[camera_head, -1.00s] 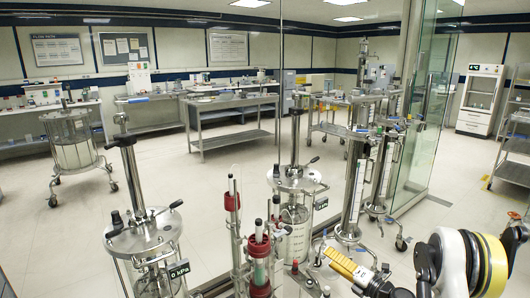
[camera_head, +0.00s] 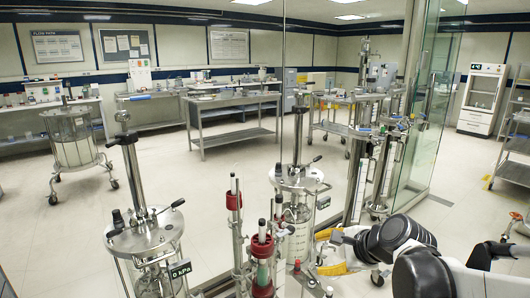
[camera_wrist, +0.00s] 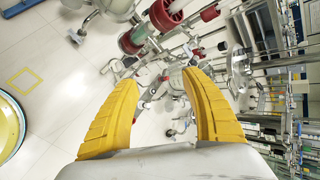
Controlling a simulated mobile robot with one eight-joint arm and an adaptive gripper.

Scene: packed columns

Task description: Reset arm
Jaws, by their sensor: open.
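My gripper (camera_head: 322,252) is at the lower middle right of the head view, its two yellow fingers apart. My arm reaches in from the lower right corner. In the wrist view my gripper (camera_wrist: 160,82) is open, with nothing between its fingers. Beyond the fingers in that view are a glass column with red collars (camera_wrist: 165,14), metal stands and the floor. In the head view, a column with red collars (camera_head: 262,246) stands left of my gripper, and a steel-lidded column (camera_head: 296,178) stands behind it.
A large steel-lidded vessel (camera_head: 145,238) with a kPa display stands at the lower left. A glass partition (camera_head: 412,120) rises behind my arm. Steel benches (camera_head: 235,117) line the back. Open floor (camera_head: 220,195) lies in the middle. A wheeled vessel (camera_head: 75,140) stands far left.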

